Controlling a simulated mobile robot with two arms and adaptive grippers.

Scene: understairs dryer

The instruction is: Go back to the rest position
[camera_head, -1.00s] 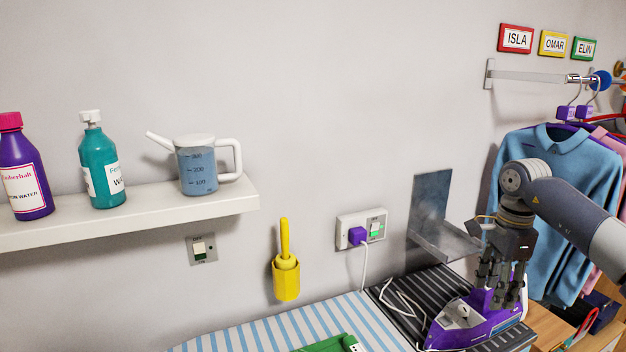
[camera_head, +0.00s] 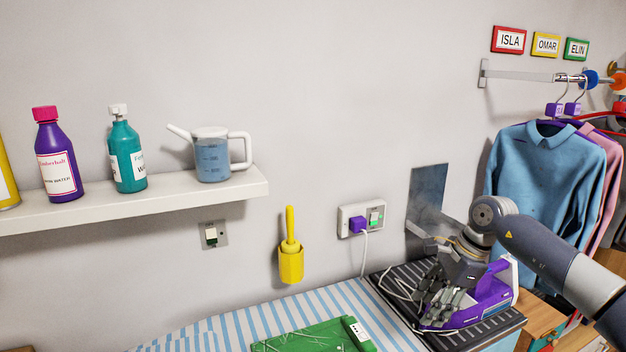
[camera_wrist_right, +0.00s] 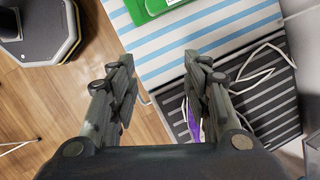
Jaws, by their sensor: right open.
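My right gripper (camera_head: 446,292) is open and empty in the head view. It hangs in front of the purple and white iron (camera_head: 492,298), which stands on a dark ribbed rest mat (camera_head: 462,338) at the right end of the striped board. In the right wrist view my gripper (camera_wrist_right: 158,82) has its fingers well apart with nothing between them. A bit of purple (camera_wrist_right: 190,122) shows behind one finger there; most of the iron is hidden. My left gripper is in neither view.
A green folded item (camera_head: 310,338) lies on the blue-striped board (camera_head: 215,330). A white cord runs from the wall socket (camera_head: 361,218). A metal bracket (camera_head: 427,205) is on the wall behind the arm. Shirts (camera_head: 540,190) hang at the right. A shelf (camera_head: 130,205) holds bottles and a jug.

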